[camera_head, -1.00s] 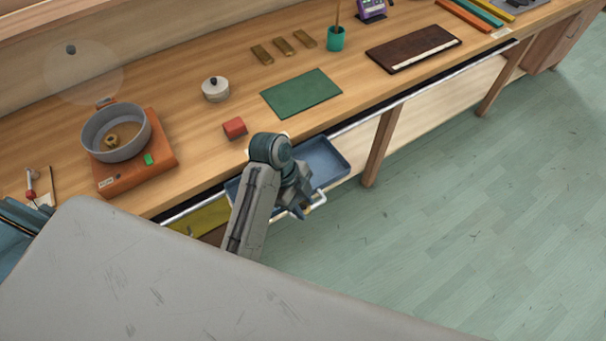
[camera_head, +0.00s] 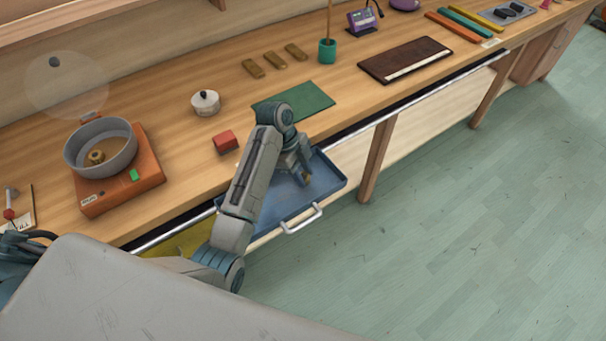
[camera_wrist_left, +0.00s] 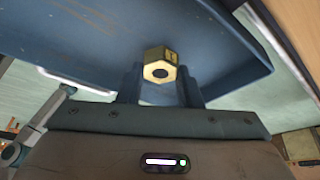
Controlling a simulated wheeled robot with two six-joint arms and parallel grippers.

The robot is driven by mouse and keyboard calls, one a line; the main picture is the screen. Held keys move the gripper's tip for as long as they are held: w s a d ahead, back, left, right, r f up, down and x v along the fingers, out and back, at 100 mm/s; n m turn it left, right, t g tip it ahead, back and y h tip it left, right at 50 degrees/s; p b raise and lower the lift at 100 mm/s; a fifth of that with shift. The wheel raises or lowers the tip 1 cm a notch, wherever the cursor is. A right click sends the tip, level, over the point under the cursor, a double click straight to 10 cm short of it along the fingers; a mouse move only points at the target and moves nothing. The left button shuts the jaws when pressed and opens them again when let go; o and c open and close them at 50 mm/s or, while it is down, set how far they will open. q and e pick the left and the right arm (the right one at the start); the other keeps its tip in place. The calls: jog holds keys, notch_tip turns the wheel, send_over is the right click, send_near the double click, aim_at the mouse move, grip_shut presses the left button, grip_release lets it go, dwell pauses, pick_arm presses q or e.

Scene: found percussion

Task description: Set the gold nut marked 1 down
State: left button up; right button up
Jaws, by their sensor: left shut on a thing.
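The gold nut marked 1 (camera_wrist_left: 160,70) is a hexagonal nut with a dark hole. In the left wrist view it sits between the two fingers of my left gripper (camera_wrist_left: 161,84), with its mark on a side face. My left gripper (camera_head: 302,172) is shut on it, over the blue tray-like drawer (camera_head: 324,190) at the bench front. My right gripper is not in view.
A grey pot (camera_head: 112,163) holding another gold nut (camera_head: 96,157) stands on an orange base (camera_head: 148,182). A red block (camera_head: 226,141), a white lidded pot (camera_head: 205,103) and a green mat (camera_head: 318,97) lie behind the drawer. The drawer has a front handle (camera_head: 303,219).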

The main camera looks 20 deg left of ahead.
aim_at(303, 176)
pick_arm(q)
jog(key=shift+f, duration=0.5)
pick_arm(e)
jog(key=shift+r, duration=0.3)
pick_arm(q)
jog(key=shift+f, duration=0.1)
jog(key=o, duration=1)
jog(key=shift+o, duration=0.2)
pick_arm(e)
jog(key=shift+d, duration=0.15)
pick_arm(q)
jog(key=shift+a+r, duration=0.2)
jog(key=shift+r, duration=0.25)
jog(key=b+v, duration=0.1)
jog(key=v, duration=0.2)
jog(key=shift+r, duration=0.1)
jog(key=p+v, duration=0.6)
jog(key=v, duration=0.2)
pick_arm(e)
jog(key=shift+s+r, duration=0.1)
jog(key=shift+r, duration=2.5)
